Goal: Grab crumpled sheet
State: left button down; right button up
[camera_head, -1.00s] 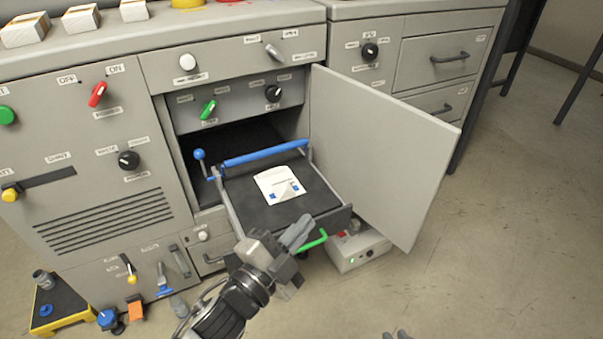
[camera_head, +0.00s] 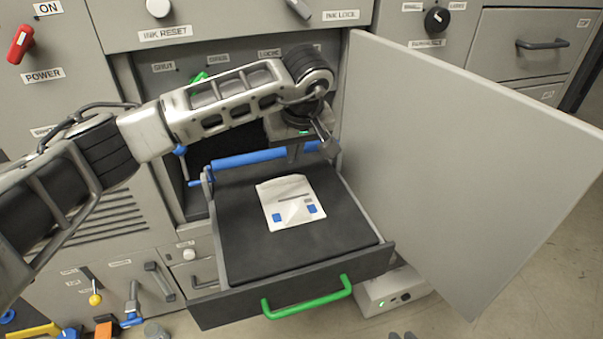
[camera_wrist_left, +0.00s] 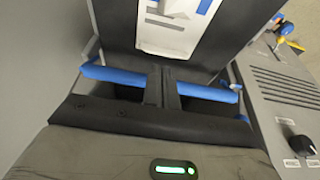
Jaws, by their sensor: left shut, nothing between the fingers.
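The crumpled sheet (camera_head: 290,193) is white with blue squares and lies on the black tray (camera_head: 250,252) of the pulled-out drawer. It also shows at the top of the left wrist view (camera_wrist_left: 172,32). My left gripper (camera_head: 295,152) points down behind the sheet, near the blue roller bar (camera_head: 237,160). In the left wrist view its fingers (camera_wrist_left: 162,76) are together and empty, in front of the bar and apart from the sheet. Only two dark tips of my right gripper (camera_head: 401,335) show at the bottom edge; their gap is unclear.
An open grey door (camera_head: 460,150) stands to the right of the drawer. A green handle (camera_head: 308,298) is on the drawer's front. A small grey box (camera_head: 390,292) sits on the floor by the drawer. Free floor lies at the lower right.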

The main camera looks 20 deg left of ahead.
aim_at(294, 195)
pick_arm(q)
jog(key=b+x, duration=0.2)
jog(key=x, duration=0.7)
jog(key=shift+s+d+f, duration=0.1)
jog(key=shift+f, duration=0.3)
jog(key=shift+s+d+r, duration=0.25)
jog(key=shift+s+d, duration=0.5)
jog(key=shift+s, duration=0.3)
jog(key=shift+s+d, duration=0.35)
jog(key=shift+s, duration=0.25)
pick_arm(e)
jog(key=shift+w+a+r+t+y, duration=0.1)
jog(key=shift+a+r+t+y, duration=0.2)
jog(key=shift+r+t, duration=0.35)
